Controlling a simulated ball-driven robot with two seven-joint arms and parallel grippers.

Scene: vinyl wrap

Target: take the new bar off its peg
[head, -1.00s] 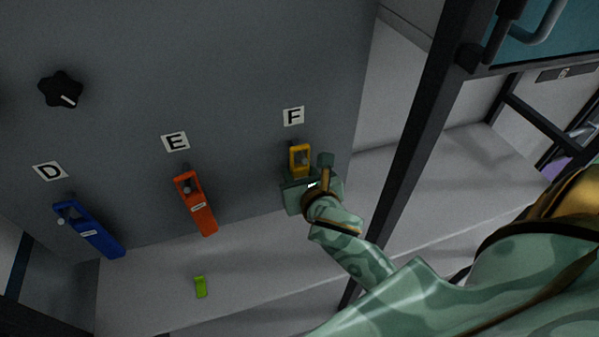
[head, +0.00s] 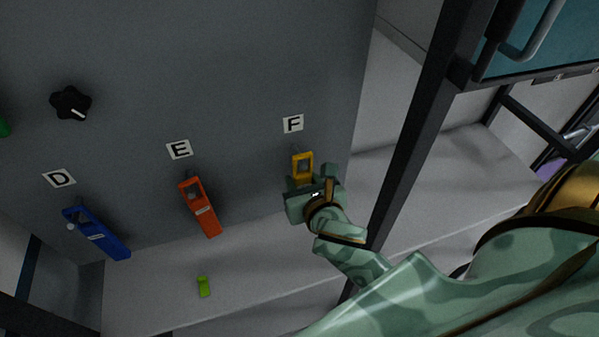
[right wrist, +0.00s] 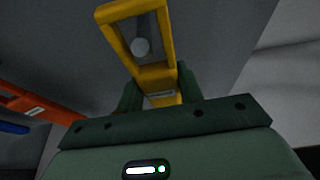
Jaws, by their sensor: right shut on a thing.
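A yellow bar (head: 303,163) with a rectangular loop at its top is at the wall panel under label F (head: 293,123). My right gripper (head: 311,184) is shut on the bar's body just below the loop and hides its lower part. In the right wrist view the gripper's fingers (right wrist: 160,96) stand on both sides of the yellow bar (right wrist: 153,74). The round end of a peg (right wrist: 141,47) shows inside the loop's opening there. How far the loop sits along the peg I cannot tell. My left gripper is not in view.
An orange bar (head: 201,207) hangs under label E and a blue bar (head: 102,238) under label D. A black knob (head: 71,104) is on the panel at left. A small green object (head: 204,287) lies below. A dark upright post (head: 418,140) stands right of the panel.

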